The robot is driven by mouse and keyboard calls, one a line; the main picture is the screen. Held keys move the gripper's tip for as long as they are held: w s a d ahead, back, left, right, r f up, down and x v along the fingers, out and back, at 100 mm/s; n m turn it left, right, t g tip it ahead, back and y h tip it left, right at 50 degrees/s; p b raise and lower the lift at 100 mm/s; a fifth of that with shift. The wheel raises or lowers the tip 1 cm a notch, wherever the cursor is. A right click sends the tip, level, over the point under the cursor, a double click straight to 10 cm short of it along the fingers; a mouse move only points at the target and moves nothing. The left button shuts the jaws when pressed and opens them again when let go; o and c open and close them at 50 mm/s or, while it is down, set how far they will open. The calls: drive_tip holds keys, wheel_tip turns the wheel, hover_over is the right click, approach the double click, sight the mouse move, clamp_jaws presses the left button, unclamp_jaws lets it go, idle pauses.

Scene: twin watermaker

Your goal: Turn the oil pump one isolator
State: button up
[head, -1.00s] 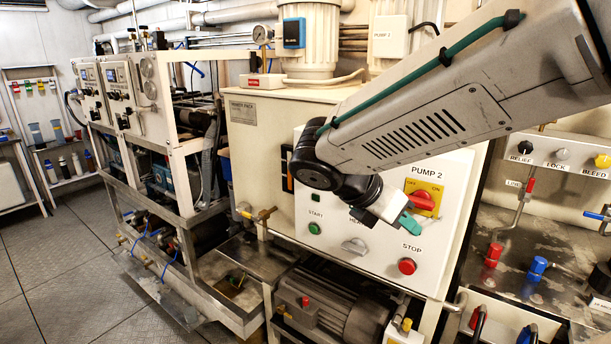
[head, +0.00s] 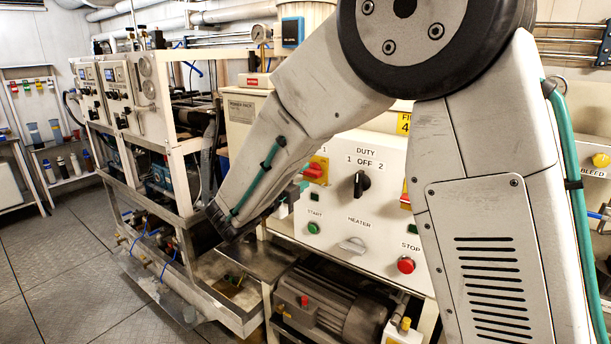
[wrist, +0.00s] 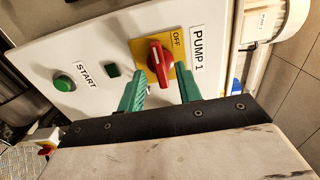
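The pump 1 isolator is a red handle on a yellow plate on the white panel; it shows in the head view (head: 316,170) and in the wrist view (wrist: 158,58). In the wrist view its handle runs roughly up and down the picture, beside the word OFF and the PUMP 1 label. My gripper (wrist: 160,82) has two green fingers, apart, with nothing held. The near end of the handle lies around the gap between the fingertips; I cannot tell whether they touch it. In the head view my arm mostly hides the gripper, left of the isolator.
The white panel also has a black duty selector (head: 362,184), a green start button (head: 313,228), a heater knob (head: 353,244) and a red stop button (head: 406,265). The pump 2 isolator is mostly hidden behind my arm. Floor (head: 60,270) is clear at left.

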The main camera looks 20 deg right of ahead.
drive_tip(key=shift+x, duration=1.1)
clamp_jaws()
drive_tip(key=shift+m, duration=0.4)
drive_tip(key=m, duration=0.3)
drive_tip(key=shift+m, duration=0.4)
drive_tip(key=m, duration=0.9)
drive_tip(key=shift+f, duration=0.1)
drive_tip(key=m, duration=0.4)
drive_tip(key=shift+s, duration=0.1)
drive_tip(key=shift+m, duration=0.3)
